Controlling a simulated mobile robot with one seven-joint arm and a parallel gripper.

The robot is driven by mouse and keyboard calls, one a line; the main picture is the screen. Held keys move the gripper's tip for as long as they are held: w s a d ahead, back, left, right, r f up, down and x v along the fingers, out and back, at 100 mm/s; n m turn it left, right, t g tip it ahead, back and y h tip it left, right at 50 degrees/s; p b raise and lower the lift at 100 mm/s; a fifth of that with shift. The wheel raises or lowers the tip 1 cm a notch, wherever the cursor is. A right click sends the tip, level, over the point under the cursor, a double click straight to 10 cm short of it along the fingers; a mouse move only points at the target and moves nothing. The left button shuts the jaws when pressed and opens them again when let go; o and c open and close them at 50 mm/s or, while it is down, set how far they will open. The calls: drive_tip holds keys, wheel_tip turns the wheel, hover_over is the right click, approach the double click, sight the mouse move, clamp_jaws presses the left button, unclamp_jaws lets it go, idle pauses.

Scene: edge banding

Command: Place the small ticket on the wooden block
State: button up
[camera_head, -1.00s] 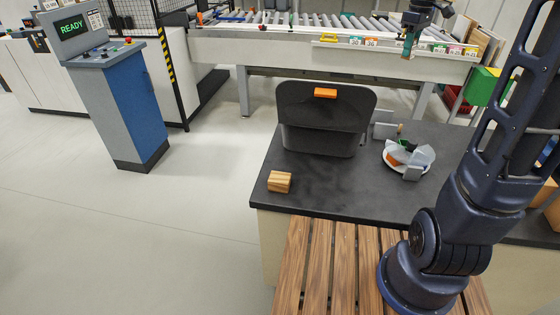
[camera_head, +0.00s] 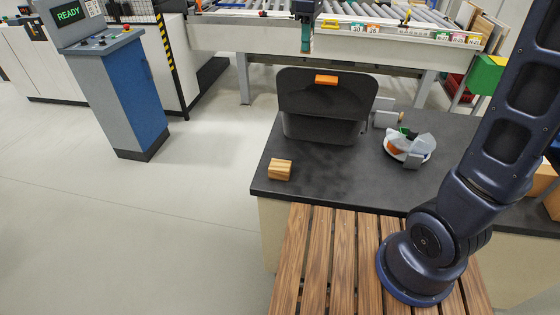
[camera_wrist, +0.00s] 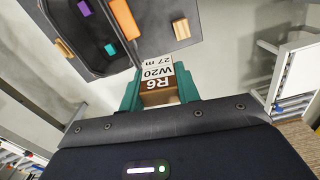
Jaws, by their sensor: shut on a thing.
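The wooden block (camera_head: 280,169), light and striped, lies on the dark table near its left corner. It also shows in the wrist view (camera_wrist: 181,26), beyond my fingertips and to the right. My gripper (camera_head: 306,48) is high above the table, behind the black bin in the head view. In the wrist view its green fingers (camera_wrist: 159,95) are shut on the small ticket (camera_wrist: 158,72), a white and brown piece printed "R6 W20 27 m". The ticket is apart from the block. In the head view I cannot make out the ticket.
A black bin (camera_head: 318,128) with an orange piece (camera_head: 326,79) on it stands behind the block. A white dish (camera_head: 395,152) with assorted pieces is on the right of the table. A conveyor (camera_head: 250,35) runs behind. The dark tabletop (camera_head: 335,180) right of the block is clear.

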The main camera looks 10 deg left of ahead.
drive_tip(key=n, duration=0.2)
hover_over(280, 165)
wheel_tip(280, 165, down, 34)
drive_tip(key=shift+r, duration=0.1)
drive_tip(key=shift+f, duration=2.15)
drive_tip(key=o, duration=0.9)
drive_tip(key=shift+f, duration=0.1)
drive_tip(key=shift+o, duration=0.2)
wheel_tip(280, 165, up, 12)
